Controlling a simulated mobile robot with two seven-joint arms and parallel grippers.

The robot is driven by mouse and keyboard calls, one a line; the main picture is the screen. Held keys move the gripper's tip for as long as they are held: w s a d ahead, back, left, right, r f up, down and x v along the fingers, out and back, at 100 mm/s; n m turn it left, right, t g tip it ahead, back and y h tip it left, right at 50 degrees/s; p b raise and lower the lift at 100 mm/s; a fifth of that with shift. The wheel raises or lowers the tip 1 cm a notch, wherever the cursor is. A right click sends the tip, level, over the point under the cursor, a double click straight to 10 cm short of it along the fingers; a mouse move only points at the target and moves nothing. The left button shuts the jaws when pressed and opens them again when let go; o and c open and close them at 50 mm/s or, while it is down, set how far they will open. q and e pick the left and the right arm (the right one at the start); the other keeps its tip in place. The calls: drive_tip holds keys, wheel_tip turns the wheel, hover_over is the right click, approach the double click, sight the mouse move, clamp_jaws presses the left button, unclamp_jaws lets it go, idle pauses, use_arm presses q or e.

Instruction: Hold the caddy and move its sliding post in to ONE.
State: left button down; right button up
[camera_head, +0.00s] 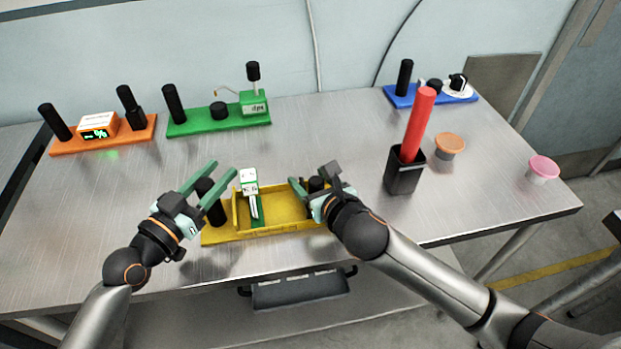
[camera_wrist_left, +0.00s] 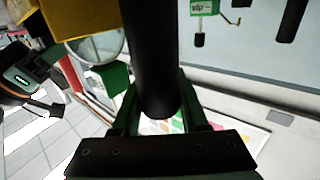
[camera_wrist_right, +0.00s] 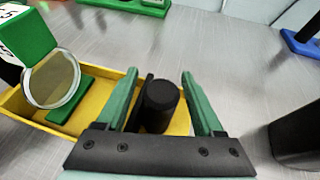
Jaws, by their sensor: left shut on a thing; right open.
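The caddy is a long yellow tray (camera_head: 280,230) near the table's front edge. A black upright handle (camera_head: 211,203) stands at its left end. My left gripper (camera_wrist_left: 160,95) is shut on that handle. A short black post (camera_wrist_right: 160,97) stands at the tray's right end. My open right gripper (camera_wrist_right: 158,75) has one finger on each side of it, with gaps showing. A green-and-white block (camera_head: 249,186) rises from the tray, with a round lens (camera_wrist_right: 53,80) on it in the right wrist view. I cannot read any ONE mark.
A black holder (camera_head: 404,177) with a red stick stands right of my right gripper. Orange (camera_head: 449,142) and pink (camera_head: 543,166) lidded pots are further right. Orange (camera_head: 90,146), green (camera_head: 200,127) and blue (camera_head: 400,99) modules line the back. The middle of the table is clear.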

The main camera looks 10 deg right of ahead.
drive_tip(key=shift+d, duration=0.1)
clamp_jaws()
idle(0.5)
